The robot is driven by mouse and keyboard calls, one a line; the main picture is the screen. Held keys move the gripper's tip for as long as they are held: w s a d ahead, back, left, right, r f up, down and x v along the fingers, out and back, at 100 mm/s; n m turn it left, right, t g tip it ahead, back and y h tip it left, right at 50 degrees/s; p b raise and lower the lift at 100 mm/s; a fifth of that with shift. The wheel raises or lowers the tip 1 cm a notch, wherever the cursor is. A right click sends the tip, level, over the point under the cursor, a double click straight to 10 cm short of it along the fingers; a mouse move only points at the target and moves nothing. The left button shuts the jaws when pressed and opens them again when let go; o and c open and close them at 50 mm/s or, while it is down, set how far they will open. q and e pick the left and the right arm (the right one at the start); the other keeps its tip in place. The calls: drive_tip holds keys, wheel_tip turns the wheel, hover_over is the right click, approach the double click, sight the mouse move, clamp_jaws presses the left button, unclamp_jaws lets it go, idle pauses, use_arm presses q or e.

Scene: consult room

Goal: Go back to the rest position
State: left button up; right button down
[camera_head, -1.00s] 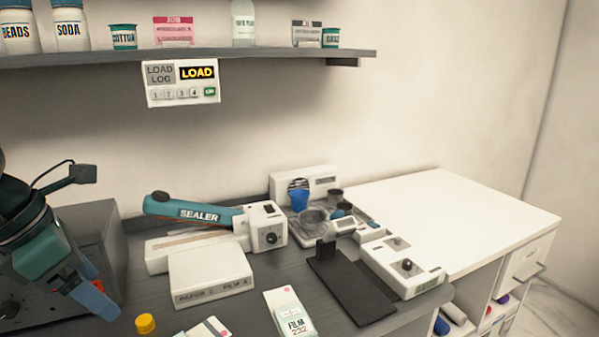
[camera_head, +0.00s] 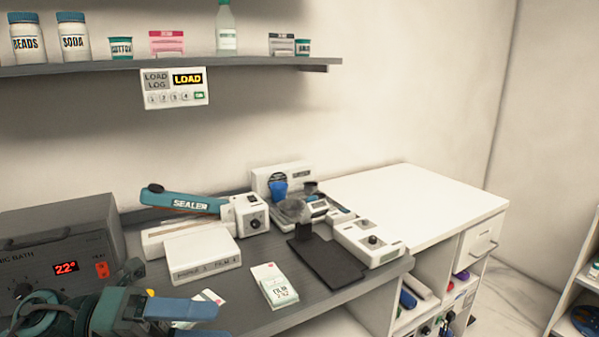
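My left gripper (camera_head: 180,310) is low at the left of the head view, with its blue fingers pointing right. It is in front of the sonic bath and near the counter's front. I see no object held in it, but I cannot tell whether its fingers are apart. My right gripper is not in view. The grey counter (camera_head: 245,322) lies beyond the gripper.
A sonic bath (camera_head: 60,235) showing 22° stands at the left. The sealer (camera_head: 185,202), a white paper-and-film box (camera_head: 203,252), a film packet (camera_head: 273,285) and a black stand (camera_head: 328,262) are on the counter. The white top (camera_head: 400,200) at the right is clear.

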use_arm(q)
drive_tip(key=w+a+f+n+t+y, duration=0.25)
drive_tip(key=f+n+t+y, duration=0.4)
drive_tip(key=n, duration=0.75)
drive_tip(key=w+a+f+n+t+y, duration=0.1)
drive_tip(key=w+f+n+t+y, duration=0.2)
drive_tip(key=f+n+t, duration=0.9)
drive_tip(key=s+d+f+n+g+y+p, duration=0.1)
drive_tip(key=s+d+f+n+g+y, duration=0.1)
drive_tip(key=s+f+n+g+y, duration=0.3)
drive_tip(key=s+f+n+g, duration=0.4)
drive_tip(key=s+f+n, duration=0.1)
drive_tip(key=f, duration=0.5)
drive_tip(key=shift+s+n+g, duration=0.35)
drive_tip(key=shift+s+n, duration=0.05)
drive_tip(key=shift+s, duration=0.45)
